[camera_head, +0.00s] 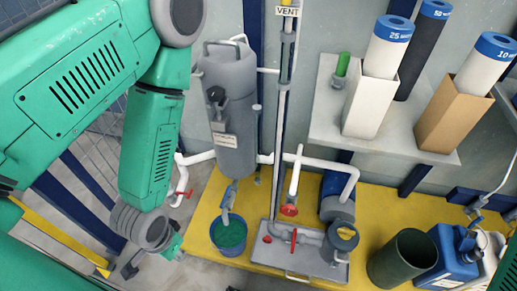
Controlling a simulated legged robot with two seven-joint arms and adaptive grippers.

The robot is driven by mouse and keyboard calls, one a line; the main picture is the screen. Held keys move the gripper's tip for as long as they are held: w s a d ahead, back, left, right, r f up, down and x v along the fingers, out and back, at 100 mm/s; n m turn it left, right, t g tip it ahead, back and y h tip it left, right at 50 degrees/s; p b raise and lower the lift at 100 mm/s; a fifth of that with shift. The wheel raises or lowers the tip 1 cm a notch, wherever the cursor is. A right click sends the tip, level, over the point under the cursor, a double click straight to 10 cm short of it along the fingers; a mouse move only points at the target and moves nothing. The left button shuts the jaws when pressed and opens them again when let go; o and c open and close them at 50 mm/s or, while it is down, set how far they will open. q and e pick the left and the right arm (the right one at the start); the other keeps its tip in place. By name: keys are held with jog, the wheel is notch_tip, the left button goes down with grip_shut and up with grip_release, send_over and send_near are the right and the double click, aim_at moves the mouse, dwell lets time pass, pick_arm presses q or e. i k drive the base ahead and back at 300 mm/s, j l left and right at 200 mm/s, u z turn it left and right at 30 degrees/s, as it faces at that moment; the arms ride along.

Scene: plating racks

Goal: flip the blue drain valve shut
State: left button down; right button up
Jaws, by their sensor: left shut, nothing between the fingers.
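The blue drain valve (229,194) sits under the grey filter vessel (232,115). Its blue part points downward, slightly tilted. A grey-blue spout or stream hangs below it, and I cannot tell which. A blue bucket (228,241) with green liquid stands directly below. My left arm comes in from the left and hangs down. My left gripper (172,247) is low, left of the bucket and apart from the valve. It is shut and empty, its fingers small and partly hidden by the wrist. My right gripper is out of view.
Red-handled valves (289,210) and white pipes (325,166) lie right of the vessel. A red valve on a white pipe (184,193) is close to my left wrist. A shelf (400,140) with boxed filter cartridges, a dark green bin (402,257) and a blue jerrycan (452,252) stand at right.

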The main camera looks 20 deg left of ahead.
aim_at(228, 192)
jog(key=u, duration=1.05)
